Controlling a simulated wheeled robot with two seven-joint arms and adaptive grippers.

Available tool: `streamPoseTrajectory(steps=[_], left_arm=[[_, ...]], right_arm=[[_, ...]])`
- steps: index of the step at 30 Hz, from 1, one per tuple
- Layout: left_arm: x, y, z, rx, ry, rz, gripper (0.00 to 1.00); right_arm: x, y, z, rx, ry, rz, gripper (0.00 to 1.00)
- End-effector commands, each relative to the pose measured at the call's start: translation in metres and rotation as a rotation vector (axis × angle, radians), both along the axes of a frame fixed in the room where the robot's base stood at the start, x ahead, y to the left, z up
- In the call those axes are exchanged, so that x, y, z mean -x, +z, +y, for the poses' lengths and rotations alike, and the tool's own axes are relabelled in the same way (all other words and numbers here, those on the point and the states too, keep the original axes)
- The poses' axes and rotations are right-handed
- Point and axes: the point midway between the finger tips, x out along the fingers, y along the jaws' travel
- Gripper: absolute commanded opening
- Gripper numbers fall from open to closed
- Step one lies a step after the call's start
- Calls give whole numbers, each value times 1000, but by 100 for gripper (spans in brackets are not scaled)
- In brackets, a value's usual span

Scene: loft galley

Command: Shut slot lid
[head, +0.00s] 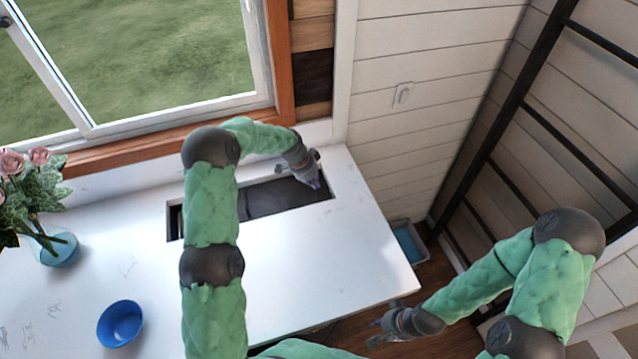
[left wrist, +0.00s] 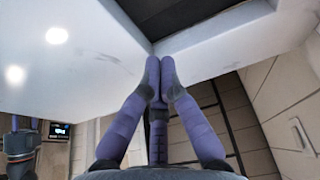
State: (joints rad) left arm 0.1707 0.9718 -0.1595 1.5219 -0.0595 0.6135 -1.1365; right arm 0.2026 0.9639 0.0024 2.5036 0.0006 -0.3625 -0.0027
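The slot is a long rectangular opening in the white counter (head: 300,260), near the window wall. A dark grey panel, which looks like the slot lid (head: 280,198), shows inside the opening toward its right end. A darker strip shows at the left end; my left arm hides part of the slot between. My left gripper (head: 316,180) is at the slot's far right end. In the left wrist view its fingertips (left wrist: 160,68) are together, at a corner of the white rim beside a dark surface. Contact is unclear. My right gripper (head: 376,332) is off the counter's front right edge, fingers apart and empty.
A blue bowl (head: 120,323) and a blue vase (head: 60,248) with pink flowers stand on the counter's left. A grey bin (head: 408,244) stands on the floor beyond the right edge. A dark ladder-like frame (head: 500,130) leans at the right. The counter's front right is clear.

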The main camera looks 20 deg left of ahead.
Motion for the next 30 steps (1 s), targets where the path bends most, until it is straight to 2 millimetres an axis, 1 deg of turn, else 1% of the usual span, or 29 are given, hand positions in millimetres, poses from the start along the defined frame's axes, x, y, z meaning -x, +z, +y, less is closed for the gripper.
streamPoseTrajectory(steps=[5,12,18,24,30], left_arm=[[-3,-19,-6,0,0,2,0],[-9,-52,-16,0,0,2,0],[-14,-75,-22,0,2,2,0],[-16,-87,-25,0,2,0,0],[-17,-90,-26,0,2,0,0]], right_arm=[[0,6,0,0,0,0,31],[0,13,0,0,0,0,31],[0,18,0,0,0,0,31],[0,21,0,0,0,0,31],[0,21,0,0,0,0,31]])
